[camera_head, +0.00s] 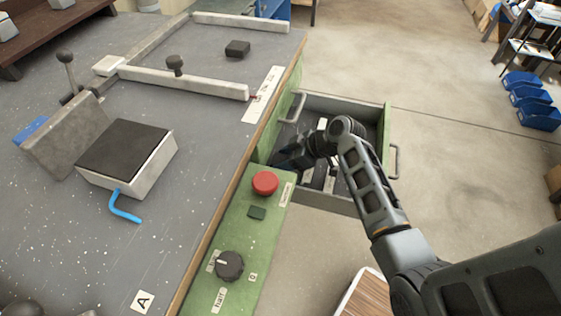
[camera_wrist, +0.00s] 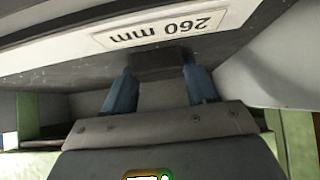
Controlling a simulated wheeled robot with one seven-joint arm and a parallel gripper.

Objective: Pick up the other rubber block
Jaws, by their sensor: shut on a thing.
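One rubber block (camera_head: 237,48), small and black, lies on the bench top inside the pale frame at the back. My gripper (camera_head: 284,160) is low at the open drawer, near its left side, partly hidden by my own wrist in the head view. In the wrist view my gripper (camera_wrist: 160,84) has its two blue fingers closed on the sides of another dark rubber block (camera_wrist: 158,66). That block lies against or close to a dark grey surface; I cannot tell whether it touches. The held block cannot be made out in the head view.
The open drawer (camera_head: 386,130) has green sides and hangs out from the bench. A label reading 260 mm (camera_wrist: 163,29) is just beyond the block. A red button (camera_head: 265,183) and a dark knob (camera_head: 229,265) are on the green panel. A clamp block (camera_head: 128,158) stands on the bench.

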